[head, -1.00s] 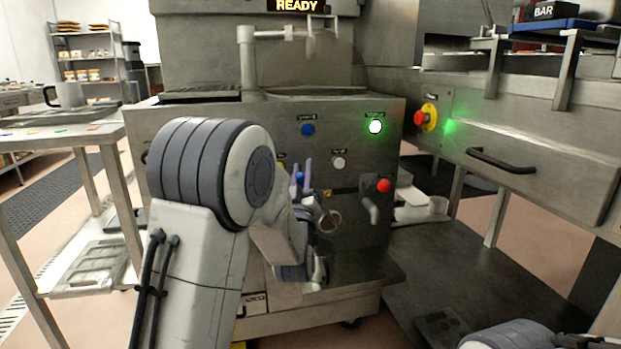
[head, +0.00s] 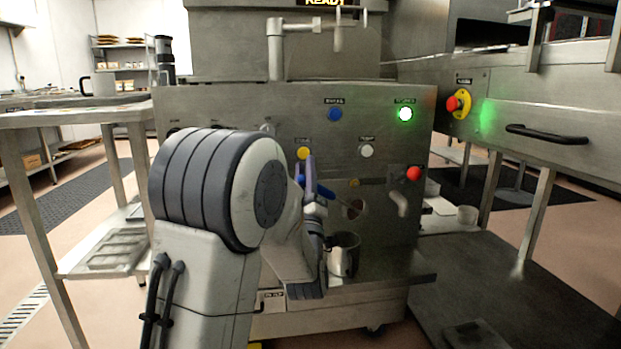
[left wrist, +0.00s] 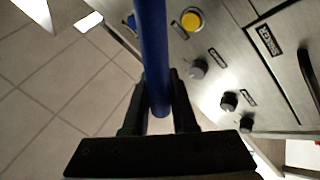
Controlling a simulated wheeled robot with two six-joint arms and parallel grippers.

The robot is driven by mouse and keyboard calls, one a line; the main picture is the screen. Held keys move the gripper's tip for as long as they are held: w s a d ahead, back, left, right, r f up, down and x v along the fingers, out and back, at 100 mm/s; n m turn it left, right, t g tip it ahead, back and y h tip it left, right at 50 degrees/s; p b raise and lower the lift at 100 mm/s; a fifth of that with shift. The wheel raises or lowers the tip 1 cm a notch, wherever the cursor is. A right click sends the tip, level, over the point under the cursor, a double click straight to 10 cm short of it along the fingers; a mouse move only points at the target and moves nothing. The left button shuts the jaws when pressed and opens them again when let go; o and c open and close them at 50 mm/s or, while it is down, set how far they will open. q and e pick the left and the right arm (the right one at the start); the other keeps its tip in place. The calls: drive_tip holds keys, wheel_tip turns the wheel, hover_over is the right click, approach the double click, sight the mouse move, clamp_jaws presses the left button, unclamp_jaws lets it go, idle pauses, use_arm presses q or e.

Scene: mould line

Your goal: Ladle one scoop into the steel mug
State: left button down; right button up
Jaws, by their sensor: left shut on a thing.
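My left gripper (left wrist: 158,108) is shut on a blue handle (left wrist: 152,50), which runs up out of the left wrist view. In the head view the blue handle (head: 319,189) shows beside my left wrist, in front of the machine's panel. A small round brownish shape (head: 353,208) lies just past it; I cannot tell whether it is the ladle's bowl. A shiny steel mug (head: 343,257) stands upright on the machine's front shelf, just right of my left gripper and below the handle. Its contents cannot be made out. My right gripper is out of view.
A counter with a black drawer handle (head: 545,133) stands at the right.

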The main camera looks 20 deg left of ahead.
use_arm(q)
drive_tip(key=s+a+f+n+g+y+b, duration=0.2)
drive_tip(key=s+f+n+g+y+b, duration=0.1)
drive_tip(key=f+n+y+b, duration=0.3)
drive_tip(key=s+a+f+n+g+y+b, duration=0.2)
drive_tip(key=f+n+g+y+b, duration=0.3)
drive_tip(key=n+b, duration=0.4)
drive_tip(key=shift+s+f+n+g+y+b, duration=0.4)
drive_tip(key=shift+s+n+g+y, duration=0.2)
drive_tip(key=shift+n, duration=0.5)
idle(1.7)
